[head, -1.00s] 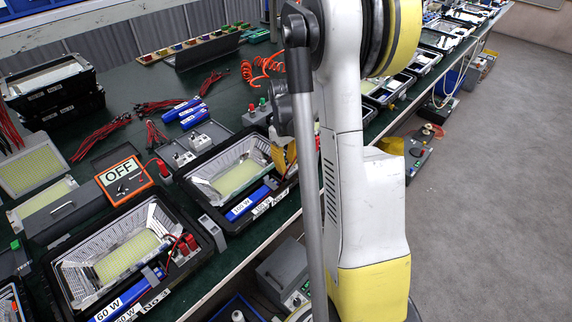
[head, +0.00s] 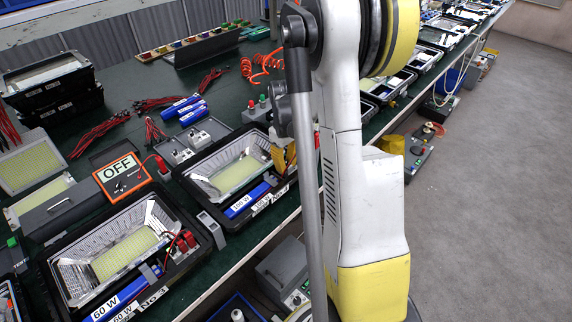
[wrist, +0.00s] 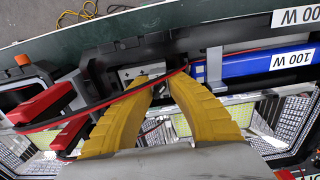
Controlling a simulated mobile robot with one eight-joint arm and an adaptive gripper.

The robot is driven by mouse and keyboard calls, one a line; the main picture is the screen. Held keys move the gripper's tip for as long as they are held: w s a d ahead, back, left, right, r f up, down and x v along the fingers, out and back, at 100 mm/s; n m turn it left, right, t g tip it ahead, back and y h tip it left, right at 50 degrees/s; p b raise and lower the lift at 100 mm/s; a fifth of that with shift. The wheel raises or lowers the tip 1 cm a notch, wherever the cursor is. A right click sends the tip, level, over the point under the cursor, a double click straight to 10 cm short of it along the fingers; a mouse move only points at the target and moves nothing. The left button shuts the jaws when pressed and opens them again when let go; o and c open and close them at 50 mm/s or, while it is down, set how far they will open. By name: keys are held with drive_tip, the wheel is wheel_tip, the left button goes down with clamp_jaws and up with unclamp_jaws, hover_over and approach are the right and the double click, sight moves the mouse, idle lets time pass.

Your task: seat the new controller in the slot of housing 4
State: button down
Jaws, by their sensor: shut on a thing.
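Housing 4 (head: 196,180) is a black open frame with a reflector and a pale LED panel, marked No 4 at its front edge. The blue 100 W controller (head: 243,203) lies lengthwise along its front side. It also shows in the wrist view (wrist: 245,66), level with the frame. My gripper (head: 284,157) is at the housing's right end, largely behind my arm. In the wrist view its yellow fingers (wrist: 160,82) close at a grey end piece (wrist: 128,74) in line with the controller. The exact contact is hidden. A red and black cable crosses the fingertips.
Red connectors (wrist: 42,102) stand beside my fingers in the wrist view. Housing 3 (head: 60,262), with a 60 W controller, is nearby at the left. A meter reading OFF (head: 121,174) and spare blue controllers (head: 188,108) lie on the green bench.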

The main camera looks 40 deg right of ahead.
drive_tip(key=shift+f, duration=0.1)
drive_tip(key=c, duration=1.4)
unclamp_jaws()
drive_tip(key=shift+o, duration=0.2)
wheel_tip(320, 180, up, 12)
drive_tip(key=shift+a, duration=0.1)
